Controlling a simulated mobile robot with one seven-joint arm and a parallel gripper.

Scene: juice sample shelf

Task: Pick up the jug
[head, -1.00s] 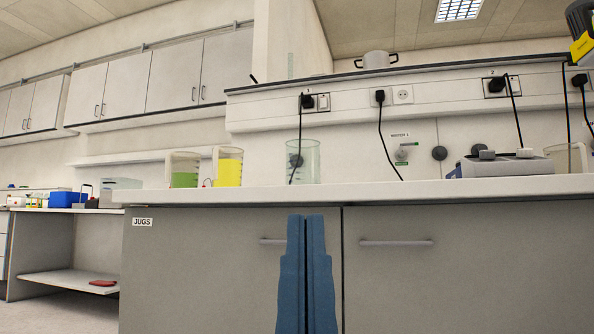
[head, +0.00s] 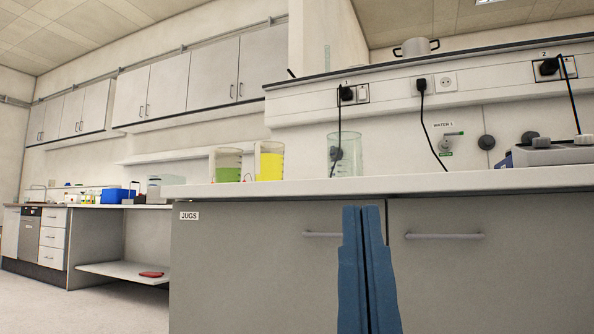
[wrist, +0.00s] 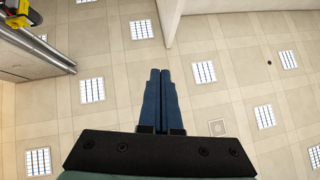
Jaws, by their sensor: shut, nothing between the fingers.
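Two jugs stand near the left end of the bench top in the head view: a jug with green liquid (head: 228,172) and, just right of it, a jug with yellow liquid (head: 270,166). Which one the task means I cannot tell. My gripper (head: 362,210) is in front of the bench, right of both jugs and apart from them. Its blue fingers point up and lie together, with nothing between them. In the wrist view my gripper (wrist: 160,74) points toward the ceiling, and no jug shows there.
An empty clear beaker (head: 345,160) stands right of the jugs. The bench (head: 240,240) has a "JUGS" label and cupboard handles. A grey device (head: 550,154) sits at the right. A side bench with a blue box (head: 118,195) is at the left. Open floor (head: 60,300) lies at lower left.

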